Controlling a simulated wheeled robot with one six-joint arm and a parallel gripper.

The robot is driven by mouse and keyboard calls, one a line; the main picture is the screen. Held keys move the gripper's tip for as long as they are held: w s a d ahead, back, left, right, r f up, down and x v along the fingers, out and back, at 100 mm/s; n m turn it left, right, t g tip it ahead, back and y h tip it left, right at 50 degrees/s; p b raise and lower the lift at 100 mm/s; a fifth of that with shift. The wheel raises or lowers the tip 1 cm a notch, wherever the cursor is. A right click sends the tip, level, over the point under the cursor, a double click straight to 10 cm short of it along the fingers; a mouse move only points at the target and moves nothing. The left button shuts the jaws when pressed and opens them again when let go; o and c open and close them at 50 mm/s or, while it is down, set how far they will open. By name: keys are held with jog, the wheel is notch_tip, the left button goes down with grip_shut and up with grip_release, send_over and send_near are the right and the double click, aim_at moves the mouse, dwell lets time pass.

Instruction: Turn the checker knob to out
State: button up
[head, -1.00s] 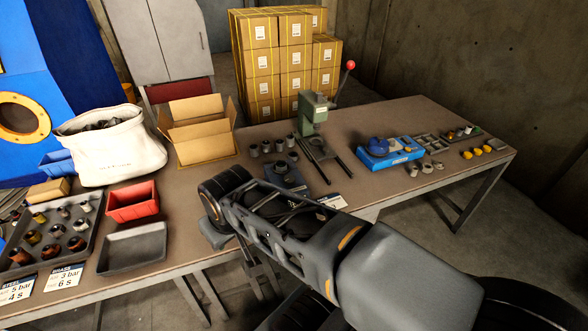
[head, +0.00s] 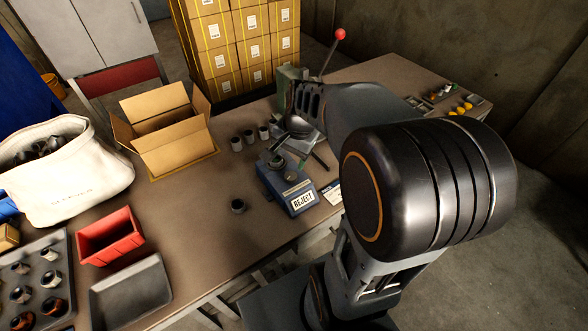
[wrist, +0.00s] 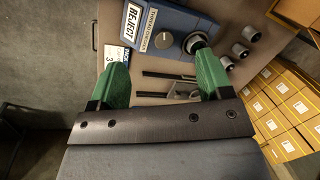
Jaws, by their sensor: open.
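The checker (head: 284,187) is a blue box with a REJECT sign (head: 303,200) on the table; the wrist view shows it at the top (wrist: 180,18). The knob's setting is too small to read. My gripper (wrist: 162,55) is open, with green fingers on either side of the knob in the picture and nothing between them. I cannot tell how far off the knob is. A dark round part (wrist: 195,42) shows by the right fingertip. In the head view my arm reaches over the checker's far side.
Several grey metal cups (head: 250,136) stand behind the checker, and one cup (head: 237,206) stands left of it. A green press (head: 289,79) stands behind. An open carton (head: 163,130), red bin (head: 108,236) and grey tray (head: 131,291) are to the left.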

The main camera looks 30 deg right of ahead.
aim_at(291, 175)
jog(key=w+d+f+m+y+p, duration=0.1)
jog(key=w+d+f+m, duration=0.2)
jog(key=d+m, duration=0.2)
jog(key=w+d+f+m+y, duration=0.1)
jog(key=w+d+f+m, duration=0.2)
jog(key=d+m, duration=0.15)
jog(key=shift+m+y, duration=0.3)
jog(key=shift+m, duration=0.15)
jog(key=x, duration=1.2)
jog(key=shift+s+p, duration=0.25)
jog(key=shift+p, duration=0.15)
jog(key=shift+w+a+f, duration=0.1)
jog(key=shift+a+f, duration=0.2)
jog(key=shift+f, duration=0.3)
jog(key=shift+c, duration=0.3)
jog(key=c, duration=0.8)
jog(key=shift+c, duration=0.2)
